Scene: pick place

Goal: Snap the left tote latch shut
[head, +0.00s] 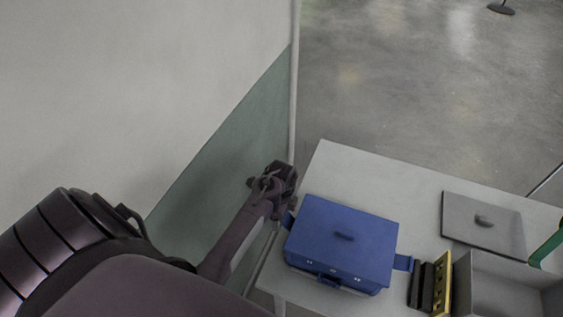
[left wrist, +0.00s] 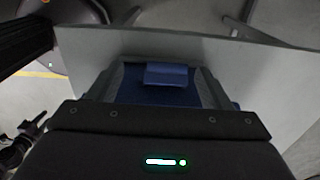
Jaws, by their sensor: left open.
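A blue tote (head: 341,240) with its lid on sits on the light table. Its left latch (head: 288,220) is a small blue flap sticking out from the left side, partly hidden by my arm. In the left wrist view a blue flap, apparently this latch (left wrist: 167,75), shows in the middle against the tote side. My left gripper (head: 284,178) is open and empty, just beyond the tote's left edge near the latch. Whether it touches the latch I cannot tell. My right gripper is not in view.
A right latch (head: 403,263) juts out from the tote. To its right are dark blocks and a yellow part (head: 442,283), a grey open bin (head: 495,285) and a grey lid (head: 483,225). The table (head: 345,165) is bare behind the tote. A wall stands at left.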

